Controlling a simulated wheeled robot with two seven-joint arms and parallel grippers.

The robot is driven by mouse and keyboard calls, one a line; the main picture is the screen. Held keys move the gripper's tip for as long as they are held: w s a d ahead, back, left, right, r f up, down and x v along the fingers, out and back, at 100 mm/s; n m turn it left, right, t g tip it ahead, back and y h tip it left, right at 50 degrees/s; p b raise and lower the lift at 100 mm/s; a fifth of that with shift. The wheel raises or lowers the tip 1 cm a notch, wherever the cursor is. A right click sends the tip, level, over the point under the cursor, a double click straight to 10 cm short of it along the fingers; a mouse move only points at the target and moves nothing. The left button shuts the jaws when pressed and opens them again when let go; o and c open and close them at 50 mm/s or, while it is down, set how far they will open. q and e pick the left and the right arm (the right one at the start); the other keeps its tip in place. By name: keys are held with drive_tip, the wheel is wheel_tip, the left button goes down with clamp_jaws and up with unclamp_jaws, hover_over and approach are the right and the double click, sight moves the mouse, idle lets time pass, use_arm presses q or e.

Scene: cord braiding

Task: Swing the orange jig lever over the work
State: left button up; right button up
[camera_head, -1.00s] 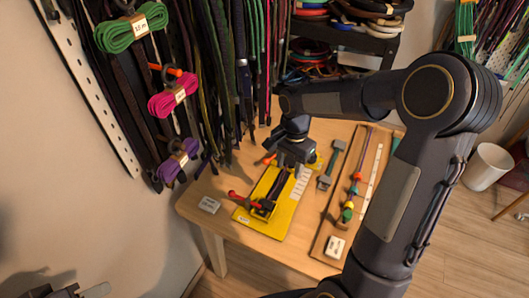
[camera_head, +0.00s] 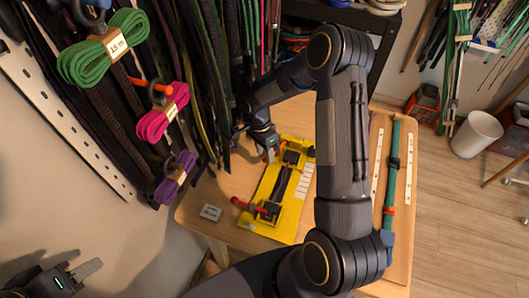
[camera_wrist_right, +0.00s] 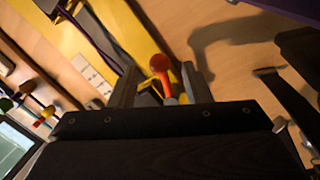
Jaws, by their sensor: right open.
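The yellow jig (camera_head: 289,219) lies on the table with dark cords (camera_head: 281,183) along its middle. A red-handled lever (camera_head: 239,203) sticks out at its near left end. In the right wrist view an orange lever with a round knob (camera_wrist_right: 160,64) stands between the fingers of my right gripper (camera_wrist_right: 160,88). The gripper is open around it; contact cannot be told. In the head view my right gripper (camera_head: 270,154) is at the jig's far left edge, largely hiding that lever. My left gripper (camera_head: 80,274) is at the lower left, away from the table.
A small grey labelled block (camera_head: 210,212) sits left of the jig. A board (camera_head: 401,258) with a green strap (camera_head: 392,170) lies on the right, partly behind my right arm. Cord bundles and straps hang close on the left wall.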

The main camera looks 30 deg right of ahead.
drive_tip(key=shift+s+f, duration=0.2)
drive_tip(key=shift+f, duration=0.85)
drive_tip(key=shift+c, duration=0.3)
clamp_jaws()
